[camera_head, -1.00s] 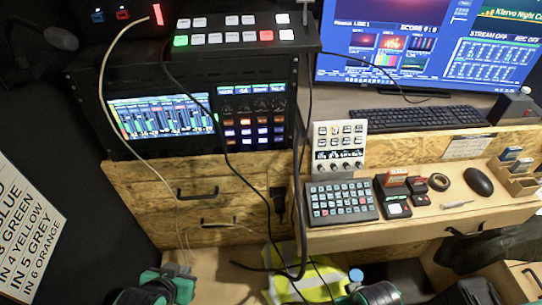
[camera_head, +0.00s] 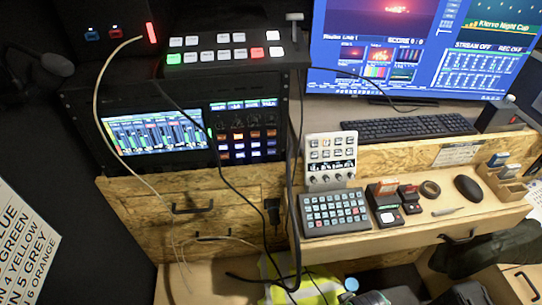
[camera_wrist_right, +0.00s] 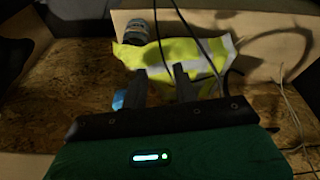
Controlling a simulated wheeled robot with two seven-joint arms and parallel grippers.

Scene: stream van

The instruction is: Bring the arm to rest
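My right gripper (camera_wrist_right: 160,78) shows in the right wrist view. Its two dark fingers stand apart with nothing held between them. A yellow high-visibility vest (camera_wrist_right: 150,54) with a grey band lies behind the fingertips; I cannot tell the distance. In the head view the vest (camera_head: 318,292) shows at the bottom edge, below the desk. A small part of what looks like my right arm shows beside it at the bottom edge. Neither gripper is visible in the head view, and my left gripper is not in any current view.
A wooden desk holds a keypad (camera_head: 335,212), a control panel (camera_head: 330,160), a keyboard (camera_head: 405,128) and a mouse (camera_head: 468,188). A switcher (camera_head: 225,50) sits over a rack screen (camera_head: 155,132). Loose cables (camera_head: 297,215) hang in front of the drawers (camera_head: 190,205).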

